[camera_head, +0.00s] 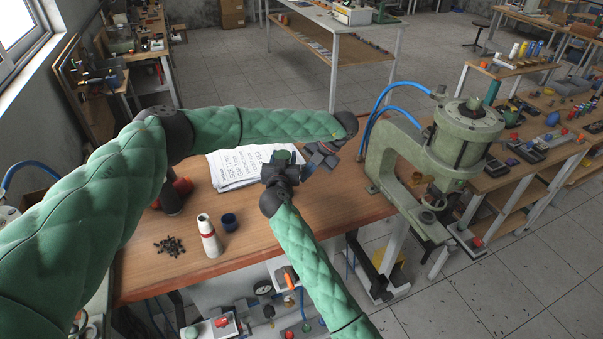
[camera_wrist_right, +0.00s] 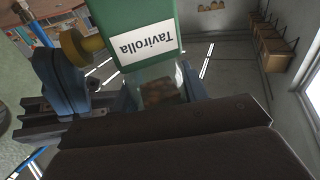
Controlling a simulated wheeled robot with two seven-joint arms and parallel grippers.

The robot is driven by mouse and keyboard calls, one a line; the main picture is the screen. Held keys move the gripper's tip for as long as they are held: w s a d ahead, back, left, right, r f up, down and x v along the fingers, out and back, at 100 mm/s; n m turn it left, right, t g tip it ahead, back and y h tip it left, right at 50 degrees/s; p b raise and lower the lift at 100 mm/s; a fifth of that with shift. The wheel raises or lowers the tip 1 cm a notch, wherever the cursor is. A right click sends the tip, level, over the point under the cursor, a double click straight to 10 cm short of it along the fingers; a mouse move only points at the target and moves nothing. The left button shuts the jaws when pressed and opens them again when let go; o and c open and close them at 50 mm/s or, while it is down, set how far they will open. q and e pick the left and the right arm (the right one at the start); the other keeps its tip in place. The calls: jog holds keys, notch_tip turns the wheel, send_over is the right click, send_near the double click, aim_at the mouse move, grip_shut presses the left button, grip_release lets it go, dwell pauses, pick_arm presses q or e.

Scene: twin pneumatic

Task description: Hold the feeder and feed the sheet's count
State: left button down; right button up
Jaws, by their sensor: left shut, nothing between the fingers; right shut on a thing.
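The feeder, a green box labelled "Tavirolla" (camera_wrist_right: 147,50), is in my right gripper (camera_head: 283,166), which is shut on it above the bench. In the right wrist view a clear lower part shows brownish contents, and a yellow knob (camera_wrist_right: 82,46) sticks out at its left. In the head view only its green top (camera_head: 284,157) shows. My left gripper (camera_head: 310,168) is shut and empty, close beside the feeder. Blue-grey parts, apparently of it, show by the yellow knob; I cannot tell whether they touch.
A white bottle with a red band (camera_head: 209,238) and a dark blue cup (camera_head: 229,222) stand at the bench's front. Dark pellets (camera_head: 168,246) lie left of them. A large green press (camera_head: 458,145) with blue hoses stands at the bench's right end.

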pick_arm(q)
jog(key=s+d+v, duration=0.1)
jog(key=v, duration=1)
jog(key=shift+d+f, duration=0.25)
jog(key=shift+f, duration=0.1)
jog(key=shift+s+d, duration=0.2)
jog(key=shift+d, duration=0.25)
jog(key=shift+s+d, duration=0.25)
jog(key=shift+d, duration=0.2)
jog(key=shift+a, duration=0.15)
jog(key=a+f, duration=0.8)
jog(key=a, duration=0.1)
jog(key=shift+a, duration=0.15)
